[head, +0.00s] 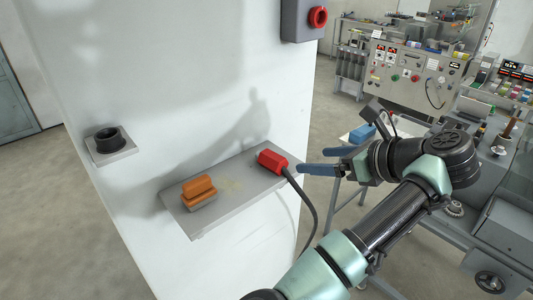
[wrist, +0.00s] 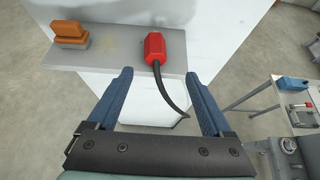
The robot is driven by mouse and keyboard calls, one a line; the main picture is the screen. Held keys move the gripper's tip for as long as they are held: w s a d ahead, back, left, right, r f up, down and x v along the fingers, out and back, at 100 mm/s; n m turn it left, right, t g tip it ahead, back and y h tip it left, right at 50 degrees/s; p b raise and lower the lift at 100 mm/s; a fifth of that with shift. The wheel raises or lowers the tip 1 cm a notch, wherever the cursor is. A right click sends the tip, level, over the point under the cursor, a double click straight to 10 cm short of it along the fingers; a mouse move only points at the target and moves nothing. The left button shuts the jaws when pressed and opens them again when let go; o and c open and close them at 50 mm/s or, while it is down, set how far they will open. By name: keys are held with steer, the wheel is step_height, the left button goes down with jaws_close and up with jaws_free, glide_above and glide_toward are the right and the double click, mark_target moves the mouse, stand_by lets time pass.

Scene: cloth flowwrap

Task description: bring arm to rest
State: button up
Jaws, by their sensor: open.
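My gripper (head: 312,160) is open and empty, its two blue fingers spread apart. In the head view it is just right of a grey wall shelf (head: 232,178). In the wrist view the fingers (wrist: 158,80) point toward the shelf's front edge. A red plug-like block (head: 272,160) with a dark cable lies on the right end of the shelf; in the wrist view the red block (wrist: 154,48) is beyond and between the fingertips, apart from them. My arm reaches up from the bottom of the head view.
An orange-and-grey block (head: 199,192) sits on the shelf's left part. A metal bench with a blue item (head: 362,134) stands behind my gripper.

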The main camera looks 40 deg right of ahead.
stand_by(0.4)
steer(key=w+a+r+n+t+h+b, duration=0.2)
steer(key=a+r+n+h+b, duration=0.1)
steer(key=r+n+h, duration=0.3)
steer(key=w+a+r+n+t+h+b, duration=0.2)
steer(key=a+r+n+h+b, duration=0.15)
steer(key=r+n, duration=0.45)
steer(key=s+a+r+n+t+y+b, duration=0.1)
steer(key=s+a+r+n+t+y, duration=0.1)
steer(key=a+n, duration=0.5)
steer(key=s+a+r+n+t+y+b, duration=0.1)
steer(key=s+a+r+n+t+y, duration=0.2)
steer(key=a, duration=1)
steer(key=s+a+r+n+t+y+b, duration=0.1)
steer(key=s+a+r+n+t+y, duration=0.2)
steer(key=a+n, duration=0.7)
step_height(320, 180, up, 4)
steer(key=s+t, duration=0.2)
steer(key=t, duration=0.1)
steer(key=shift+s+a+f+n, duration=0.15)
steer(key=shift+s+f+n, duration=0.1)
steer(key=shift+n, duration=0.15)
